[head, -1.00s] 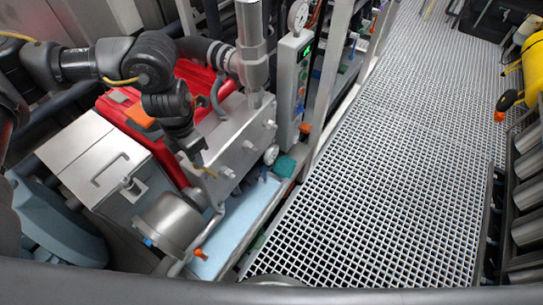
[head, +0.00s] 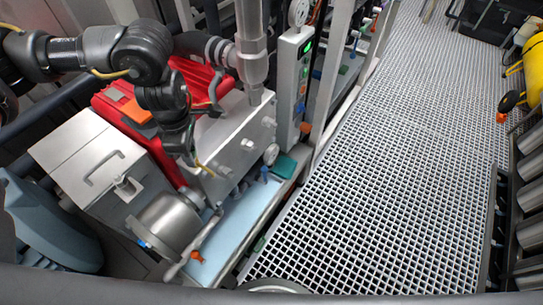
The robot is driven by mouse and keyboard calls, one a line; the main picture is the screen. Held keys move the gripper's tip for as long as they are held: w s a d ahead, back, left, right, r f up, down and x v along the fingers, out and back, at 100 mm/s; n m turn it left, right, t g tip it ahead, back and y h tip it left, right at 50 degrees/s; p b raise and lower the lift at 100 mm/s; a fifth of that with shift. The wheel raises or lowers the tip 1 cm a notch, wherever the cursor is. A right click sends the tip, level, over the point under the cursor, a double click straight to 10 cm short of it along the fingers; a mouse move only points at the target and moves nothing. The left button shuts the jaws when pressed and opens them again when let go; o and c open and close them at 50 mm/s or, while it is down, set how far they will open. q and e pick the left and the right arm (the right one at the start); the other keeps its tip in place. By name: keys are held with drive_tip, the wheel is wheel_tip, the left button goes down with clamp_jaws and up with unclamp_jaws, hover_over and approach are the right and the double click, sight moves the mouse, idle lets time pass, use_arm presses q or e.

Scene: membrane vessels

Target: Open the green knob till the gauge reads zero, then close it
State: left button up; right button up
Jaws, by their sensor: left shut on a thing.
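My left gripper (head: 205,170) reaches down at the left part of the front face of a steel box (head: 237,120). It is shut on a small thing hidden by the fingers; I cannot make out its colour. Pale round fittings (head: 247,145) stick out of the box's face to the right. I cannot identify a green knob for certain. A small round gauge (head: 271,154) sits by the box's right end, and another gauge (head: 298,13) is at the top. Both are too small to read. My right gripper is not in view.
A red case (head: 112,98) lies behind my left wrist. A control panel (head: 290,85) with a green display rises at the right. The grated walkway (head: 390,160) is clear.

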use_arm(q)
drive_tip(key=shift+f+m+b, duration=0.1)
drive_tip(key=shift+m+b, duration=0.25)
drive_tip(key=shift+m, duration=0.55)
drive_tip(key=m, duration=0.2)
drive_tip(key=shift+m, duration=0.3)
drive_tip(key=shift+m+b, duration=0.6)
drive_tip(key=shift+m, duration=0.4)
drive_tip(key=shift+a+m, duration=0.25)
drive_tip(key=shift+m, duration=0.65)
drive_tip(key=o, duration=1)
drive_tip(key=shift+s+a, duration=0.1)
drive_tip(key=shift+c, duration=0.2)
drive_tip(key=shift+f, duration=0.1)
drive_tip(key=shift+b, duration=0.3)
